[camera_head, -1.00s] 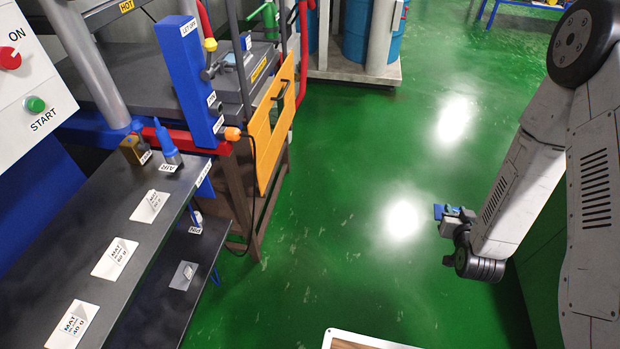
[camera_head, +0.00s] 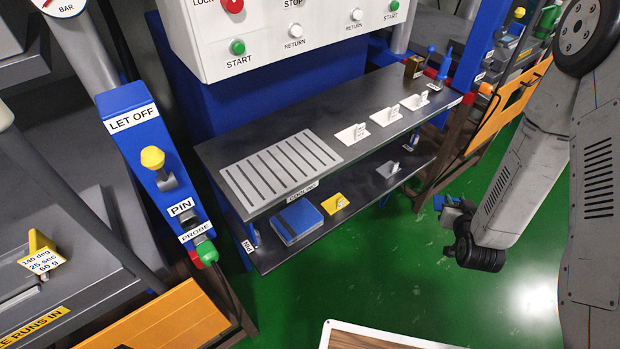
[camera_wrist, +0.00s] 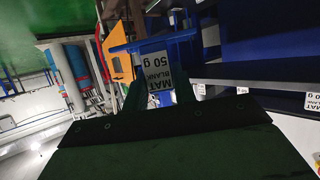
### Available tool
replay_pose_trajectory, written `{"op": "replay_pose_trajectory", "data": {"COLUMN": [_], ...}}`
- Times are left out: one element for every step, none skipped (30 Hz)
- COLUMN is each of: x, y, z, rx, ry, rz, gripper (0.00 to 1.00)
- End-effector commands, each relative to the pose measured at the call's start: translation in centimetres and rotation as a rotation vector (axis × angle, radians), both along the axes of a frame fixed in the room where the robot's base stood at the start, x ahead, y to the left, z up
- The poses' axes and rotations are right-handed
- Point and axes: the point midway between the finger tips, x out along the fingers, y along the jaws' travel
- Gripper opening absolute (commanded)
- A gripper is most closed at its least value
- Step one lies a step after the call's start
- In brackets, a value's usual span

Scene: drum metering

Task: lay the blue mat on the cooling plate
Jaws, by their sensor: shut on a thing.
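My gripper (camera_head: 452,206) is at the right in the head view, over the green floor and well apart from the shelves. It is shut on the blue mat (camera_head: 438,202), of which only a small blue piece shows there. In the wrist view the dark fingers (camera_wrist: 158,92) close around a white label reading "MAT 50 g BLANK", with blue of the mat (camera_wrist: 183,47) behind it. The cooling plate (camera_head: 280,168) is a grey slotted plate on the left end of the upper dark shelf, marked "COOLING". Its top is bare.
The upper shelf (camera_head: 362,105) carries several white cards to the plate's right. A blue-and-grey flat box (camera_head: 297,222) and a yellow tag (camera_head: 335,204) are on the lower shelf. A white control panel (camera_head: 290,35) overhangs behind. A machine with an orange guard (camera_head: 165,318) stands left.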

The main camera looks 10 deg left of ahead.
Motion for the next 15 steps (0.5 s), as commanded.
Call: {"op": "replay_pose_trajectory", "data": {"x": [0.4, 0.6, 0.9, 1.1, 1.3, 1.4, 1.3, 1.2, 1.0, 0.6, 0.3, -0.4, -0.9, -1.4, -2.2], "y": [1.0, 1.9, 3.3, 4.6, 6.0, 8.1, 9.8, 11.5, 13.7, 15.4, 16.9, 18.9, 20.2, 21.4, 22.9], "z": [0.8, 1.3, 2.2, 3.0, 3.9, 5.1, 6.2, 7.2, 8.6, 9.6, 10.7, 11.9, 12.9, 13.7, 14.8], "rx": [0.0, 0.0, 0.0, -0.001, -0.001, -0.001, -0.001, -0.002, -0.002, -0.002, -0.002, -0.003, -0.003, -0.003, -0.004], "ry": [-0.005, -0.007, -0.007, -0.01, -0.01, -0.011, -0.011, -0.012, -0.012, -0.012, -0.012, -0.011, -0.011, -0.011, -0.009], "rz": [0.028, 0.051, 0.088, 0.123, 0.16, 0.217, 0.261, 0.308, 0.371, 0.419, 0.464, 0.523, 0.566, 0.605, 0.653], "gripper": [0.04, 0.04, 0.04, 0.04, 0.04, 0.04, 0.04, 0.04, 0.04, 0.04, 0.04, 0.04, 0.04, 0.04, 0.04]}}
